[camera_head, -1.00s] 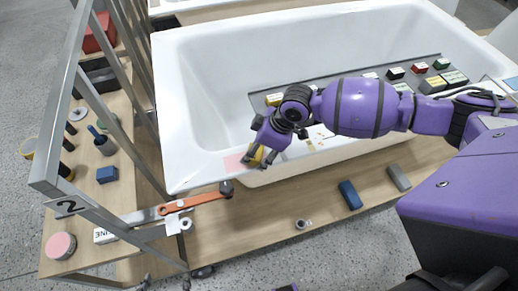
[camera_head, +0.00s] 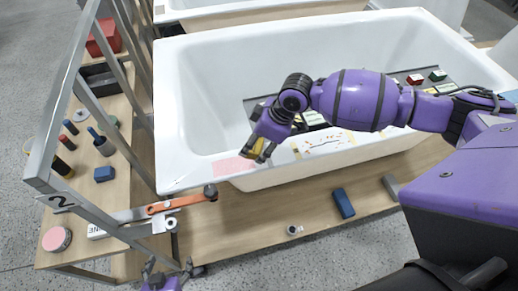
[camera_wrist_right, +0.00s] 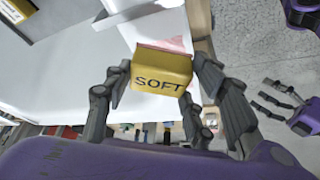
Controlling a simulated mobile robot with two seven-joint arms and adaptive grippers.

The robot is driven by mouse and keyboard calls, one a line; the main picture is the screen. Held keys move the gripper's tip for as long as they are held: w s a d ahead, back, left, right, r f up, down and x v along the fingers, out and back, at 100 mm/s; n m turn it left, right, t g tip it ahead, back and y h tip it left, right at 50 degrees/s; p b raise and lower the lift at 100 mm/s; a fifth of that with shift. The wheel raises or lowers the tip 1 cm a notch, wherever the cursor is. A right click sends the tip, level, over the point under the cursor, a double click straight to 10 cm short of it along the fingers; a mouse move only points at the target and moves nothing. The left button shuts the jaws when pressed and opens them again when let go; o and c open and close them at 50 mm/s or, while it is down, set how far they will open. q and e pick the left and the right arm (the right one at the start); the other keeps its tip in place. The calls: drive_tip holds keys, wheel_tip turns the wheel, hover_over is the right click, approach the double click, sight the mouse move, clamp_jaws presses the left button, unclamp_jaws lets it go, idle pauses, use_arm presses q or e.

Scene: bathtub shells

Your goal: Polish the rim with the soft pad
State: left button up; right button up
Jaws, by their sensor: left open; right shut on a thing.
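The white bathtub (camera_head: 185,110) has a broad front rim. A pink patch (camera_head: 231,167) lies on this rim near its left end. A pale patch with brownish specks (camera_head: 325,142) lies further right along the rim. My right gripper (camera_head: 258,150) is shut on a yellow pad (camera_head: 257,147), just right of the pink patch. In the right wrist view the pad (camera_wrist_right: 161,80) reads SOFT and its far edge overlaps the pink patch (camera_wrist_right: 172,45); I cannot tell whether it touches the rim. My left gripper (camera_head: 167,272) is open and empty at the bottom left, below the tub.
A metal rail frame (camera_head: 85,205) stands left of the tub, with an orange-handled tool (camera_head: 180,203) near the tub's left corner. Bottles and a blue block (camera_head: 104,174) stand on the wooden shelf. Another blue block (camera_head: 343,203) lies on the wood before the tub.

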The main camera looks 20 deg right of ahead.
drive_tip(key=shift+r, duration=1.25)
